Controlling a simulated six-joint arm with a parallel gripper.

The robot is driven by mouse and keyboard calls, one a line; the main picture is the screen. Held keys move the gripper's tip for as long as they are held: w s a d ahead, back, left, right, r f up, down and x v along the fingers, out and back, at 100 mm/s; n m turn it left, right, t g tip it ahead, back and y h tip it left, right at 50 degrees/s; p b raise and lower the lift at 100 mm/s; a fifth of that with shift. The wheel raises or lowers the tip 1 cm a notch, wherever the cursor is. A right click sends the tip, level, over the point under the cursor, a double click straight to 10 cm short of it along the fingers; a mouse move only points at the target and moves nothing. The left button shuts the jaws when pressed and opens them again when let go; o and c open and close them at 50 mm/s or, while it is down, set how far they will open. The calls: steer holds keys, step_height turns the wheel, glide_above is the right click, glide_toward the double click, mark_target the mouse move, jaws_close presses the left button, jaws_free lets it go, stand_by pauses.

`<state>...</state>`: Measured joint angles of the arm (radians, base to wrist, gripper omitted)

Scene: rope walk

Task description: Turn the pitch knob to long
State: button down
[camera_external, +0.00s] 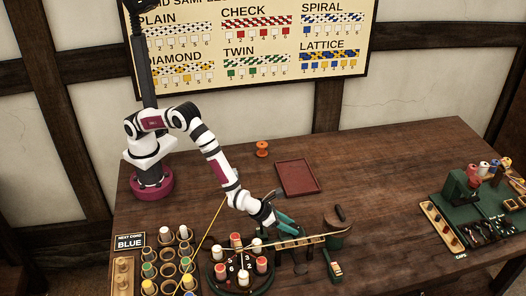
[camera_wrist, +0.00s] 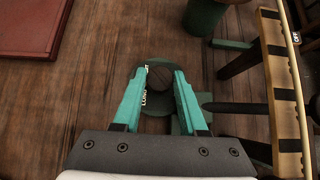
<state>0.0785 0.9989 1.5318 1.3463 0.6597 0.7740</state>
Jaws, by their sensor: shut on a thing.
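My gripper (camera_external: 291,229) has teal fingers and reaches down beside the slatted wooden rail near the front of the table. In the wrist view my gripper (camera_wrist: 160,75) has its fingers on either side of a round dark part, the pitch knob (camera_wrist: 158,66). The fingers are shut on it. White lettering beside the left finger reads LONG, with more letters above it that are partly covered. The finger and the dim light hide the knob's pointer, so I cannot tell its setting. In the external view the gripper hides the knob.
The slatted rail (camera_wrist: 284,95) stands close on the right, with a green cylinder (camera_wrist: 205,14) beyond. A red tray (camera_external: 297,178) lies behind. A round bobbin carrier (camera_external: 240,284) stands at front left; a green caps stand (camera_external: 463,190) is far right. The middle right table is clear.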

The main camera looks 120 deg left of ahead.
steer(key=n+g, duration=0.1)
steer(key=n+g+y, duration=0.1)
steer(key=n, duration=0.1)
steer(key=shift+w+d+y, duration=0.15)
steer(key=shift+y, duration=0.15)
steer(key=shift+w+n+g+y, duration=0.15)
steer(key=shift+n+g+y, duration=0.25)
steer(key=shift+n+g, duration=1.35)
steer(key=shift+n, duration=0.55)
